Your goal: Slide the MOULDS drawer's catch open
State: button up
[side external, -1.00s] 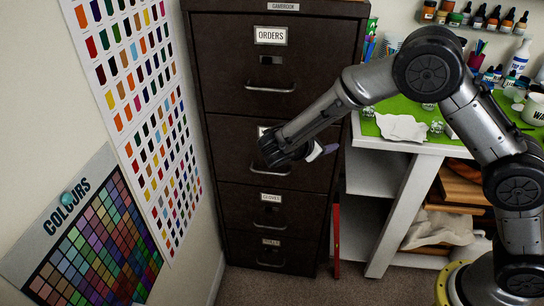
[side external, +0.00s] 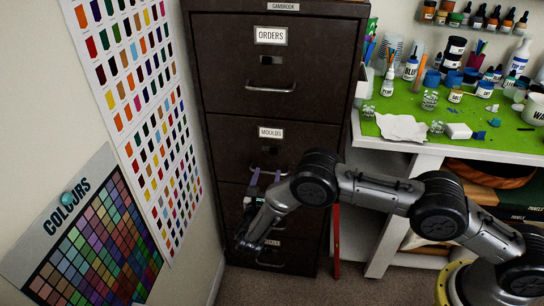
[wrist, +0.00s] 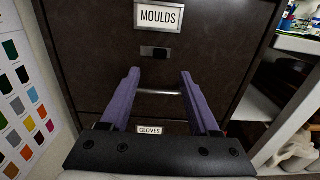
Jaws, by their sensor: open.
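The MOULDS drawer (side external: 230,145) is the second one down in the dark cabinet and looks closed. Its white label (wrist: 159,17) reads MOULDS. The bar handle (wrist: 158,92) is below the catch and shows between my fingers. My gripper (wrist: 160,72) is open and empty, with purple fingers; their tips appear left and right of and below the catch. In the side external view my gripper (side external: 268,173) is at the drawer's lower part; whether it touches anything is unclear.
The ORDERS drawer (side external: 318,65) is above and the GLOVES label (wrist: 150,130) is below, between my fingers. A colour-chart wall (wrist: 22,95) stands close on the left. A white bench (side external: 400,150) with a green mat and bottles is on the right.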

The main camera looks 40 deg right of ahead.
aim_at(273, 152)
jog(key=x, duration=0.9)
jog(key=shift+w+d, duration=0.1)
grip_shut()
dwell(1.2)
